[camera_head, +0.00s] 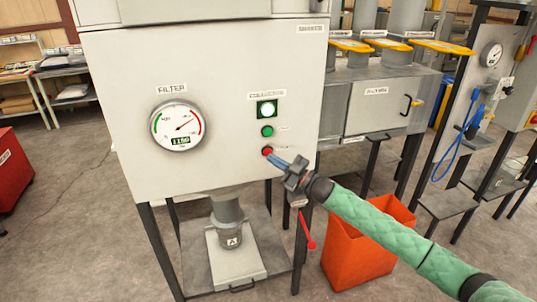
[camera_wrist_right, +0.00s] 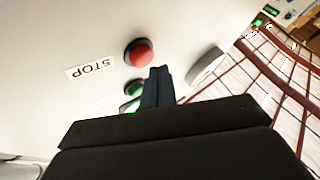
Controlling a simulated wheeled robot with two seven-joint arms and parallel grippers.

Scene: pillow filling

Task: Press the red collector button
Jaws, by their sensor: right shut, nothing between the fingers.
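The red collector button (camera_head: 267,152) is the lowest of a column on the white panel (camera_head: 220,110), below a green button (camera_head: 267,131) and a lit green lamp (camera_head: 266,109). My right gripper (camera_head: 275,156) is shut and empty, with its tips at the red button's lower right in the head view. In the right wrist view the red button (camera_wrist_right: 139,53) stands out from the panel just beyond my fingertips (camera_wrist_right: 158,70), next to a "STOP" label (camera_wrist_right: 90,68). A gap seems to show there, but contact is hard to judge. My left gripper is not in view.
A round filter gauge (camera_head: 177,126) is on the panel's left. An orange bin (camera_head: 365,250) stands on the floor below my right arm. A red-handled lever (camera_head: 309,240) hangs under the machine. Another machine with yellow handles (camera_head: 440,47) stands behind at right.

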